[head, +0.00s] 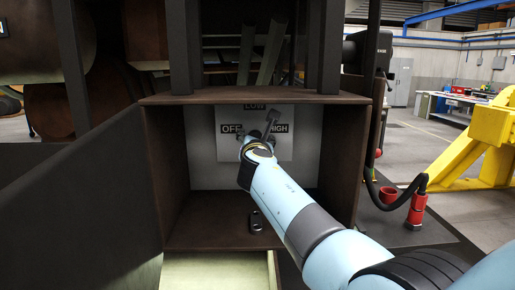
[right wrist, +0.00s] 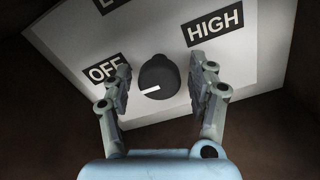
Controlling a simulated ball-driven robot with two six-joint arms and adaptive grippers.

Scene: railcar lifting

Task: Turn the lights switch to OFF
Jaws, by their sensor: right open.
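The lights switch is a round black knob (right wrist: 158,82) with a short white mark, on a white panel (right wrist: 245,60) labelled OFF (right wrist: 106,68) and HIGH (right wrist: 214,24). In the right wrist view the mark slants across the knob's lower left part, below the OFF label. In the head view the panel (head: 228,150) is on the back wall of an open brown box, and LOW shows at its top. My right gripper (right wrist: 163,72) is open, one finger on each side of the knob; contact is not clear. In the head view the gripper (head: 262,134) hides the knob. My left gripper is not in view.
The brown box (head: 165,165) has side walls and a top shelf close around my right arm. A small dark metal object (head: 256,220) lies on its floor. A pale open tray or drawer (head: 215,272) is below. A black hose and red fitting (head: 416,208) are at right.

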